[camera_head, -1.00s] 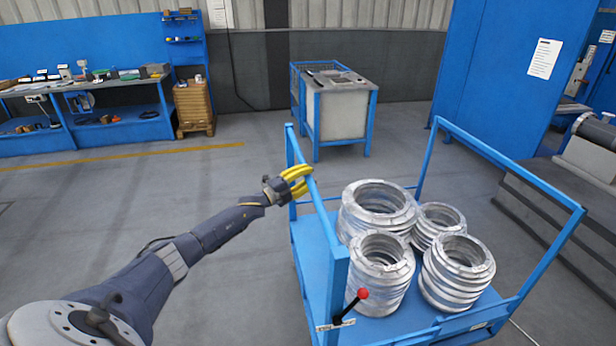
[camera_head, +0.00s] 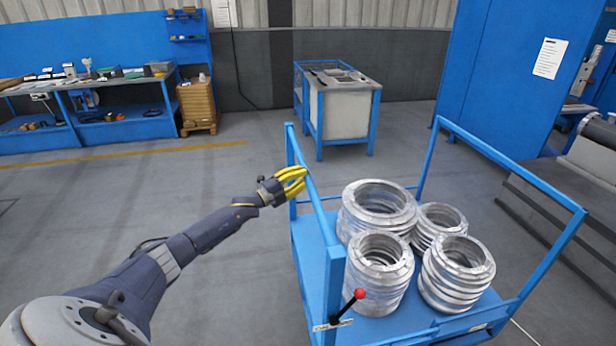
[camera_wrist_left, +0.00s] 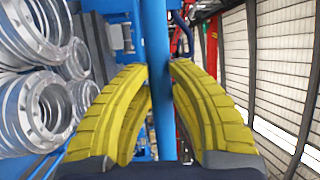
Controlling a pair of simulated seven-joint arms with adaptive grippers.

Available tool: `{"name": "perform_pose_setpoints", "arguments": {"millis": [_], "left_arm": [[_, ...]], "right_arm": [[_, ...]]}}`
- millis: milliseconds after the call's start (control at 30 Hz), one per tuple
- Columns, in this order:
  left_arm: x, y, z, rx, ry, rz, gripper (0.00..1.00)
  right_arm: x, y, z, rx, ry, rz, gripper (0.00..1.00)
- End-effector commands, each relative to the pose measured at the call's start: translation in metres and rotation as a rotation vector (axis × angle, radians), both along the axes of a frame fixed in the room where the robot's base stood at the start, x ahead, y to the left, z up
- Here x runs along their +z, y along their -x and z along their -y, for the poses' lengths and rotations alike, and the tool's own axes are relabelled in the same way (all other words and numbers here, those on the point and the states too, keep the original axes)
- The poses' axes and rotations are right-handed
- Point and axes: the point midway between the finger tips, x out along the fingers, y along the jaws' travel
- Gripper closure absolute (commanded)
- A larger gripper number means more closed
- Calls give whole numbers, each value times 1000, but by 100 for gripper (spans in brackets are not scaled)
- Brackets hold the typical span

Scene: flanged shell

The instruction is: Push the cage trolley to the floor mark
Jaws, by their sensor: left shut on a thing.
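The blue cage trolley (camera_head: 318,232) stands at the centre right of the head view. It carries several stacks of silvery flanged shells (camera_head: 377,212) on its deck. My left gripper (camera_head: 304,178), with yellow fingers, is shut on the trolley's left top rail. In the left wrist view the blue rail (camera_wrist_left: 158,80) runs between the two yellow fingers (camera_wrist_left: 160,75), with the metal rings to its left. A lever with a red knob (camera_head: 359,293) sits at the trolley's near left corner. My right gripper is not in view. No floor mark can be made out for certain.
A grey box in a blue frame (camera_head: 345,108) stands beyond the trolley. A blue workbench (camera_head: 110,128) lines the back left, with a yellow floor line (camera_head: 120,154) before it. A blue cabinet (camera_head: 500,75) and dark steps (camera_head: 560,215) are at right. Floor at left is clear.

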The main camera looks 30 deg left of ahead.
Motion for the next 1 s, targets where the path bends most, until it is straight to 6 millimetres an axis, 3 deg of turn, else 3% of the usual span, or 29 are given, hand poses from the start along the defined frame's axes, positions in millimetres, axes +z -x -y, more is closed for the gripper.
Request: {"name": "perform_pose_setpoints", "arguments": {"millis": [100, 133, 333, 667, 1000], "left_arm": [[6, -2, -8, 14, 0, 6, 100], [7, -2, -8, 14, 0, 6, 75], [6, -2, -5, 10, 0, 6, 53], [3, 1, -4, 7, -1, 3, 53], [-6, 38, -20, 7, -1, 0, 53]], "right_arm": [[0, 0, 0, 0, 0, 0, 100], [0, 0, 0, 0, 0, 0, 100], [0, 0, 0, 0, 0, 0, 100], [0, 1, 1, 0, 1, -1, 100], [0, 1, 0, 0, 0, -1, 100]]}}
